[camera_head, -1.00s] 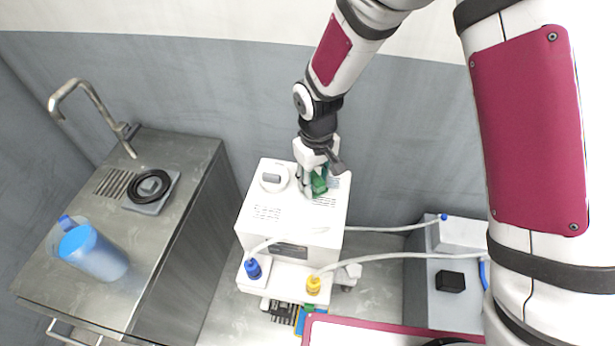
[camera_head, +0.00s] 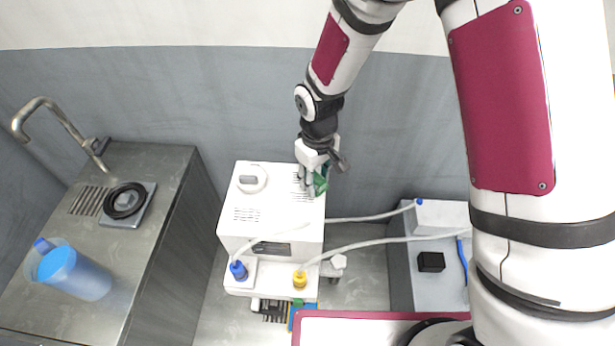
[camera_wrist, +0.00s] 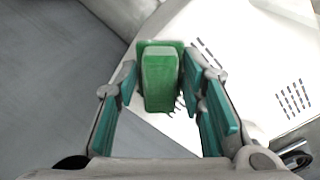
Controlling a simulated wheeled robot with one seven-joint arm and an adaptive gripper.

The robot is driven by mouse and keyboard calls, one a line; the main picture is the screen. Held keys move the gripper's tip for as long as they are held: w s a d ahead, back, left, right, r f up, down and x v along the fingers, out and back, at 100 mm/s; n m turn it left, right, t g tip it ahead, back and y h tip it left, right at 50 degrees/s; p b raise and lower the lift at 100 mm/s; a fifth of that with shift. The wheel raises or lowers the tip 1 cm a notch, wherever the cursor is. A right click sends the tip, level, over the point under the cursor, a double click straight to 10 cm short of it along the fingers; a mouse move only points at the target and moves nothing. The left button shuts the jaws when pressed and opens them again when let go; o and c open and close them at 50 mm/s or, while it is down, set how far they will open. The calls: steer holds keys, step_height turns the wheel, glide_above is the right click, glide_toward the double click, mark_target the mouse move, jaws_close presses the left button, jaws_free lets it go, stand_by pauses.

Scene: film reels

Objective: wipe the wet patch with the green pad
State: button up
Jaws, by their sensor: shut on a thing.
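My gripper (camera_head: 314,182) is shut on the green pad (camera_head: 321,182) and points down at the right edge of the white machine's top (camera_head: 270,205). In the wrist view the pad (camera_wrist: 159,80) sits between the teal-lined fingers of my gripper (camera_wrist: 160,82), over an edge of the white casing. I cannot tell whether the pad touches the surface. I cannot make out a wet patch in either view; the pad and gripper hide part of the top.
The machine top carries a round white cap (camera_head: 252,179) and vent slots. Hoses run right from it to a grey unit (camera_head: 430,262).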

mark_target(320, 198)
steer(key=shift+s+d, duration=0.1)
steer(key=shift+d, duration=0.45)
steer(key=shift+s+r+p, duration=0.15)
steer(key=shift+s+p, duration=0.4)
steer(key=shift+s, duration=0.2)
steer(key=shift+w+a+f, duration=0.1)
steer(key=shift+a, duration=0.7)
steer(key=shift+w+a+f, duration=0.1)
steer(key=shift+a, duration=0.65)
steer(key=shift+a+r+b, duration=0.1)
steer(key=shift+a+b, duration=0.4)
steer(key=shift+a, duration=1.4)
steer(key=shift+a+b, duration=0.4)
steer(key=shift+a, duration=1.15)
steer(key=shift+s+a+p, duration=0.1)
steer(key=shift+s+p, duration=0.45)
steer(key=shift+s, duration=0.3)
steer(key=shift+d+p, duration=0.7)
steer(key=shift+d, duration=2.65)
steer(key=shift+s+d+f, duration=0.1)
steer(key=shift+d+f, duration=0.1)
steer(key=shift+d, duration=1.5)
